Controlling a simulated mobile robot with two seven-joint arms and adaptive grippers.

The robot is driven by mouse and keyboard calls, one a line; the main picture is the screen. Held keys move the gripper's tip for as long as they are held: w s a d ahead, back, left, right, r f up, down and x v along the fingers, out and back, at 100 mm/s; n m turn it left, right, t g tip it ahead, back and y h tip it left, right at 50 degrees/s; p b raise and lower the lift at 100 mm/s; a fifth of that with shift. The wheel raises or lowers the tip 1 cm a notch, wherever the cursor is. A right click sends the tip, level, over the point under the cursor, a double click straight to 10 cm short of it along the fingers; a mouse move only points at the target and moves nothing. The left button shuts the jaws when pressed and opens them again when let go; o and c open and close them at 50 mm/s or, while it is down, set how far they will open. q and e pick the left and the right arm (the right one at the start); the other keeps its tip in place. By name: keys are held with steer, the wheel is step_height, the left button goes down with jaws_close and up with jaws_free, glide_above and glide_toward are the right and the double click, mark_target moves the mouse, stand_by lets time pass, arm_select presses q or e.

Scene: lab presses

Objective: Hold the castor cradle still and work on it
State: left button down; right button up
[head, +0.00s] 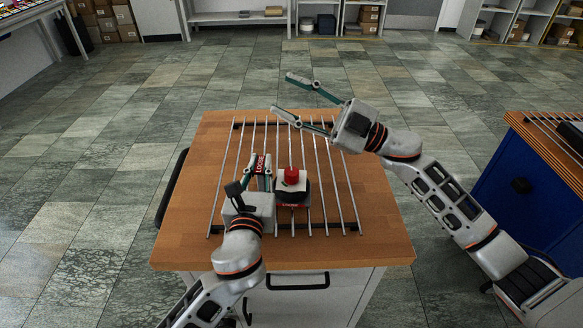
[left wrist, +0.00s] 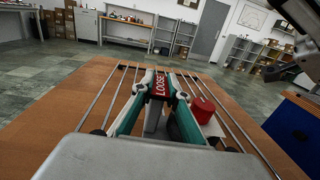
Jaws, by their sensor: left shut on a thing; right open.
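The castor cradle (head: 293,198) sits on a rack of metal rods on the wooden-topped bench. It has a dark body, a pale top, a red cylindrical knob (head: 291,175) and red tags reading LOOSE. The knob also shows in the left wrist view (left wrist: 203,110). My left gripper (head: 259,170) is at the cradle's left side, shut on a grey upright part with a red LOOSE tag (left wrist: 160,86) at its top. The fingers partly hide that part and its join to the cradle. My right gripper (head: 284,95) is open and empty, above the bench's far edge and away from the cradle.
The bench top (head: 385,225) is bare around the rods (head: 232,190). A blue cabinet (head: 520,185) with another rod rack stands at the right. Shelves with boxes (head: 370,18) line the back wall. The tiled floor between is clear.

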steer(key=s+a+n+g+h, duration=0.3)
steer(key=s+a+n+g, duration=0.25)
steer(key=a+g, duration=0.35)
steer(key=m+t+h, duration=0.3)
steer(key=h, duration=1.5)
glide_above(291, 171)
step_height(291, 171, down, 6)
step_height(291, 171, down, 11)
steer(key=shift+f, duration=0.2)
steer(key=c, duration=1.1)
